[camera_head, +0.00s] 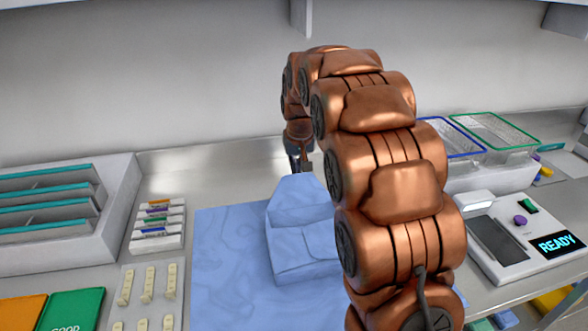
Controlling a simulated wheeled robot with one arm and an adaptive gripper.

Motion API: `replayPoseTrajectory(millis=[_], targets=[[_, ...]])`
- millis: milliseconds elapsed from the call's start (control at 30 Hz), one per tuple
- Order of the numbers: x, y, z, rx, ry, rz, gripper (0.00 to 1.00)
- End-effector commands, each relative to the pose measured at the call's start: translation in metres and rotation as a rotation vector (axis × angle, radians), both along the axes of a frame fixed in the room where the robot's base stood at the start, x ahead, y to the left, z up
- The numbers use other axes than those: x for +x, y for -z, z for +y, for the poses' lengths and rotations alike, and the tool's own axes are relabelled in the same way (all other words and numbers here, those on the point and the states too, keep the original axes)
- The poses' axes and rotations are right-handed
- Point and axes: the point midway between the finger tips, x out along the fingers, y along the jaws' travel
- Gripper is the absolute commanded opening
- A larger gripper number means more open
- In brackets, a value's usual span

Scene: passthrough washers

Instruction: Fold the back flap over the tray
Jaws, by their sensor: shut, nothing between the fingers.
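A blue cloth wrap (220,265) lies spread on the metal bench, with a raised box-shaped part (300,255) covered in the same blue cloth. This raised part looks like the wrapped tray; no bare tray shows. A pointed blue piece, likely the back flap (298,190), stands at its far side. My gripper (300,166) points down right behind the top of this flap. Its fingers look shut and empty, and I cannot tell whether they touch the cloth. My copper arm hides the right side of the wrap.
A small rack with coloured labels (158,225) and a grey slotted holder (70,205) stand at left. Wire baskets with blue (450,140) and green (495,130) rims and a device reading READY (515,240) are at right. The back wall is close behind my gripper.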

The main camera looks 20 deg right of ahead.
Motion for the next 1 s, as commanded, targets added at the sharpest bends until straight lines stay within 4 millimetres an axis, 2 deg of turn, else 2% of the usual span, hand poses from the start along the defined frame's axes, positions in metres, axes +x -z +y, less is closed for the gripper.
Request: replayPoseTrajectory(millis=[33,100,200,367,1000], targets=[[-0.084,0.042,0.016,0.071,0.003,0.313,0.0],[-0.088,0.042,0.017,0.072,0.004,0.315,0.0],[-0.094,0.041,0.018,0.072,0.004,0.318,0.0],[-0.084,0.033,0.018,0.069,0.003,0.297,0.0],[-0.061,-0.026,0.016,0.063,0.001,0.263,0.0]])
